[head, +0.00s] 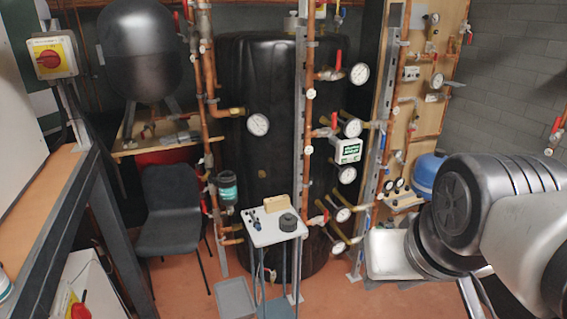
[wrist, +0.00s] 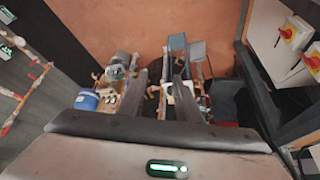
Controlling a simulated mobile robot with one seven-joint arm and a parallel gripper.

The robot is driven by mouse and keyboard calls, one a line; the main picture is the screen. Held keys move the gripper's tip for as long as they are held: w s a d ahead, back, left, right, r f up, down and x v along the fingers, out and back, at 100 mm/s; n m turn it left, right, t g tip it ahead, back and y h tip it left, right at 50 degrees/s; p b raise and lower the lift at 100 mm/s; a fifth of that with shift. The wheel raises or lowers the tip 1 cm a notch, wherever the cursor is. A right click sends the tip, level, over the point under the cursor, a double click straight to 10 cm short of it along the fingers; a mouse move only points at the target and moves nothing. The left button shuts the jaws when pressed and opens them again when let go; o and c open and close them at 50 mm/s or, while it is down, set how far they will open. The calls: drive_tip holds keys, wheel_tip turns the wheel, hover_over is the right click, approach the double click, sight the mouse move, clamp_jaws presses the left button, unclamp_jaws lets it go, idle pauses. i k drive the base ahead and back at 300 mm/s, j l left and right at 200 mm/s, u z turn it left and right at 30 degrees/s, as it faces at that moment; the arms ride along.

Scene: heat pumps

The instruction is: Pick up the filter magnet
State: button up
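A small stand with a pale top (head: 262,235) is at the middle front of the head view. On it are a dark round cylinder (head: 288,222), a tan block (head: 276,202) and several small dark and blue pieces (head: 255,218). I cannot tell which one is the filter magnet. A teal filter body (head: 226,188) is on the pipe just behind. My gripper (wrist: 160,82) shows in the wrist view with its two dark fingers apart and nothing between them. It is well away from the stand. In the head view my arm is at the right and the fingertips do not show.
A black chair (head: 172,212) stands left of the stand. Copper pipes with gauges (head: 258,125) and a large black tank (head: 255,90) are behind it. A workbench (head: 40,205) is at the left. Grey trays (head: 236,298) are low at the front. Some red floor is clear.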

sight(256, 224)
drive_tip(key=i+j, duration=0.2)
drive_tip(key=i, duration=0.2)
drive_tip(key=i+j+u, duration=0.1)
drive_tip(key=i, duration=0.35)
drive_tip(key=i+j, duration=0.25)
drive_tip(key=i, duration=0.15)
drive_tip(key=i+j+u, duration=0.1)
drive_tip(key=i+j, duration=0.45)
